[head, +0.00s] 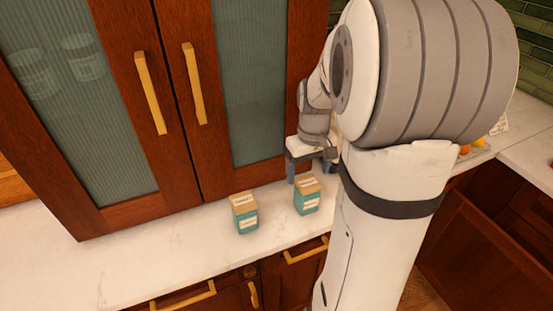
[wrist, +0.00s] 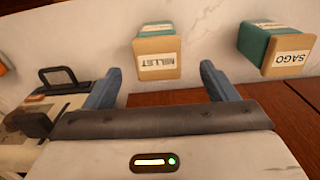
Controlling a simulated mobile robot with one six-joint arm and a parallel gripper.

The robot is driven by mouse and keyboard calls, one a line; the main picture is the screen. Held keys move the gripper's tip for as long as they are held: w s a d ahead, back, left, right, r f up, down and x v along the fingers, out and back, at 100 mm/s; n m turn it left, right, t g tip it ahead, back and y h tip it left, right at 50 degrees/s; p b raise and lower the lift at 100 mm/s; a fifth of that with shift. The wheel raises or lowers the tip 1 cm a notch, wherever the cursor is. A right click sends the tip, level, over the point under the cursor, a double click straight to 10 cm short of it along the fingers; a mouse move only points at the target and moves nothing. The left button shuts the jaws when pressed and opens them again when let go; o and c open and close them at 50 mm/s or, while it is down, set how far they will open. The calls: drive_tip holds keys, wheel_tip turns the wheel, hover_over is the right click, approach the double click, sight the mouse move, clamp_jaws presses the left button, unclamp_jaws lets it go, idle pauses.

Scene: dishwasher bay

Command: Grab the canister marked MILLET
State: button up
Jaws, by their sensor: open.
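The MILLET canister (wrist: 157,52) is teal with a tan lid and a white label, which reads upside down in the wrist view. It stands between and just beyond the fingertips of my gripper (wrist: 160,68), which is open and empty. In the head view, the right-hand canister (head: 307,200) on the counter appears to be this one, with my gripper (head: 310,172) just behind it, on the cabinet side. The head view's labels are too small to read surely.
A similar SAGO canister (wrist: 280,50) stands to the right in the wrist view; it appears as the left canister (head: 245,215) in the head view. The wooden cabinet (head: 185,100) rises behind the counter (head: 120,260). A dark-handled object (wrist: 58,78) lies left in the wrist view.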

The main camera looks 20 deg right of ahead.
sight(307, 190)
drive_tip(key=shift+w+d+f, duration=0.2)
drive_tip(key=shift+d+f, duration=0.05)
drive_tip(key=shift+d, duration=0.1)
drive_tip(key=shift+d+f, duration=0.1)
drive_tip(key=shift+f, duration=0.25)
drive_tip(key=f, duration=0.2)
drive_tip(key=f+p, duration=0.1)
drive_tip(key=f, duration=0.4)
drive_tip(key=shift+s+a, duration=0.15)
drive_tip(key=shift+a, duration=0.15)
drive_tip(key=c, duration=1.2)
